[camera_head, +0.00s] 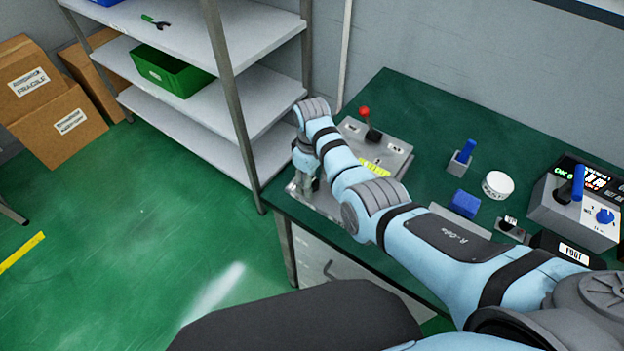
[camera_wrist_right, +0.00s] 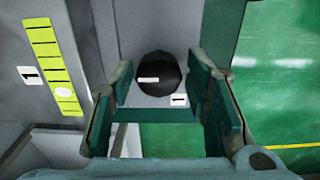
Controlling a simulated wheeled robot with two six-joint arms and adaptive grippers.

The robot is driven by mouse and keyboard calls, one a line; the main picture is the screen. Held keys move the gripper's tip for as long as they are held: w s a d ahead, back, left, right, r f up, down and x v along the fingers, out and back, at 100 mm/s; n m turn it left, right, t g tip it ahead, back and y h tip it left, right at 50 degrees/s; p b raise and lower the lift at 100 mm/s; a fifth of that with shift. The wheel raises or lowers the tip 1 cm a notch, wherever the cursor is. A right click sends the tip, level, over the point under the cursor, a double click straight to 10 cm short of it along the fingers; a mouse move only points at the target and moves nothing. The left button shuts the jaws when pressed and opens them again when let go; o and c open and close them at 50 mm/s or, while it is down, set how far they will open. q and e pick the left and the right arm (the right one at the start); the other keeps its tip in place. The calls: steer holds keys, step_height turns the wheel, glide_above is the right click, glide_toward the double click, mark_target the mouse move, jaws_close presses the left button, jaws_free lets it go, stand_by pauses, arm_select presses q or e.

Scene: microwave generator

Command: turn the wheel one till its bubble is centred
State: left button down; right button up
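Wheel one is a round black knob (camera_wrist_right: 160,78) with a white mark, on a grey panel beside a small "1" label. In the wrist view its bubble level (camera_wrist_right: 52,65) is a yellow-green strip with dark ticks and its own "1" label. The pale bubble (camera_wrist_right: 63,94) sits toward the strip's lower end, off its middle. My right gripper (camera_wrist_right: 163,85) is open, its green-padded fingers on either side of the knob with gaps visible. In the head view my right gripper (camera_head: 306,185) is over the grey unit's front left; the arm hides the knob there.
A red-knobbed lever (camera_head: 366,113) stands up behind my right arm. A blue block (camera_head: 465,203), a white round button (camera_head: 498,185) and a control box (camera_head: 560,215) are on the green bench (camera_head: 420,100). Shelves (camera_head: 270,90) stand to the left.

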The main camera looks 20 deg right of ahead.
steer(key=c, duration=0.7)
steer(key=shift+m+p, duration=0.3)
steer(key=shift+m, duration=0.1)
steer(key=shift+r+m+p, duration=0.1)
steer(key=shift+m+p, duration=0.4)
steer(key=shift+m, duration=0.4)
steer(key=m+p, duration=0.1)
steer(key=m, duration=0.1)
steer(key=shift+m, duration=0.3)
steer(key=m+p, duration=0.1)
steer(key=m, duration=0.3)
steer(key=shift+m, duration=0.3)
steer(key=m, duration=0.5)
steer(key=shift+w, duration=0.1)
